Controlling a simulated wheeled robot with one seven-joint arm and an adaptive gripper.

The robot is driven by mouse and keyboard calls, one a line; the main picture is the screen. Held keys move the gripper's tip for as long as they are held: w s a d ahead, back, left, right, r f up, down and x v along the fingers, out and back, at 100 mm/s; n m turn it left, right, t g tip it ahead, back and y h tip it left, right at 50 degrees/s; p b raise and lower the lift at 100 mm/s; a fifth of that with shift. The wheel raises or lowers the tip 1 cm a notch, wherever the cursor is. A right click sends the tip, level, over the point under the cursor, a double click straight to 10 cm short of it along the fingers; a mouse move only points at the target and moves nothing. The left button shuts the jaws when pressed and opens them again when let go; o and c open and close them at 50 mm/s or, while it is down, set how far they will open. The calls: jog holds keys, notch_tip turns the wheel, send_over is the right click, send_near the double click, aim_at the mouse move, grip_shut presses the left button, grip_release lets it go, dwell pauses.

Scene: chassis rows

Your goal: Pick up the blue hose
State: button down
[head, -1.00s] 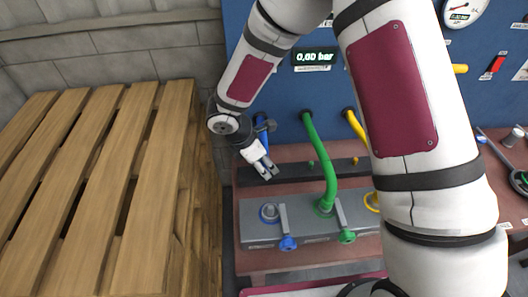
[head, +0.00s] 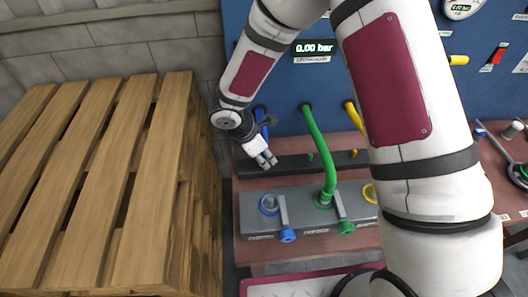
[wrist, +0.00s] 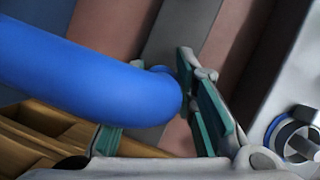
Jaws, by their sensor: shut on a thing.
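The blue hose (head: 262,125) comes out of the blue back panel and runs down behind my gripper (head: 266,159) in the head view. In the wrist view the hose (wrist: 85,75) is thick and bright blue, and it crosses from the left edge to between the teal finger pads. My gripper is shut on the hose near its lower end. The end's tip is mostly hidden. In the head view my gripper is above the back left of the grey manifold block (head: 300,228), clear of the blue-ringed port (head: 268,205).
A green hose (head: 318,150) runs from the panel into the green-ringed port, right of my gripper. A yellow hose (head: 353,115) is partly behind my arm. Blue-handled (head: 287,235) and green-handled levers stand on the block. A wooden pallet stack (head: 100,190) fills the left.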

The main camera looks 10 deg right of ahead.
jog(key=shift+r, duration=0.65)
notch_tip(320, 180, up, 2)
jog(key=shift+r, duration=0.1)
jog(key=s+d, duration=0.2)
jog(key=s, duration=0.3)
jog(key=s+d+r+b, duration=0.1)
jog(key=s+d, duration=0.1)
jog(key=s, duration=0.3)
jog(key=s+d, duration=0.1)
jog(key=s, duration=0.4)
jog(key=shift+d+r, duration=0.2)
jog(key=shift+d, duration=0.2)
jog(key=shift+r, duration=0.1)
